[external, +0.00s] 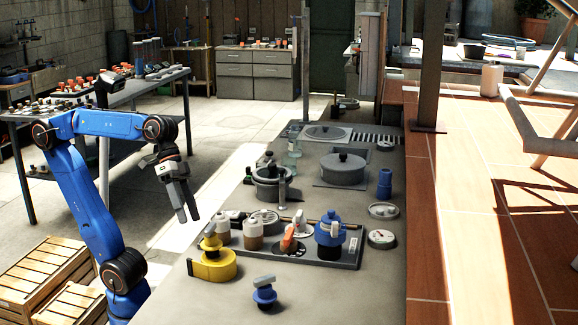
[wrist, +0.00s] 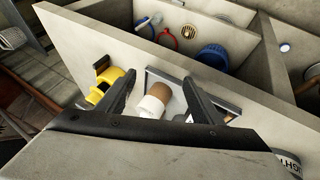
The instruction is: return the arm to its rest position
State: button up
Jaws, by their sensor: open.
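My blue arm stands at the left in the external view. Its elbow is raised, and its dark gripper (external: 186,214) hangs downward above the left edge of the grey counter (external: 345,295). The gripper is open, with nothing seen between its fingers. In the wrist view its two dark fingers (wrist: 158,100) are spread, and a white and brown jar (wrist: 152,106) shows beyond them. The gripper appears apart from everything on the counter.
Wooden crates (external: 45,270) are beside my arm. A workbench (external: 100,100) stands behind it.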

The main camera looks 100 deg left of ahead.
jog(key=s+a+f+y, duration=0.1)
jog(key=s+a+f, duration=0.3)
jog(key=f, duration=0.2)
jog(key=s+a+f+y, duration=0.1)
jog(key=s+a+f, duration=0.2)
jog(key=s+f, duration=0.2)
jog(key=s+a+f+m+y, duration=0.1)
jog(key=s+a+f, duration=0.3)
jog(key=f, duration=0.5)
jog(key=shift+s+a+y, duration=0.35)
jog(key=shift+s+y, duration=0.05)
jog(key=shift+y, duration=0.2)
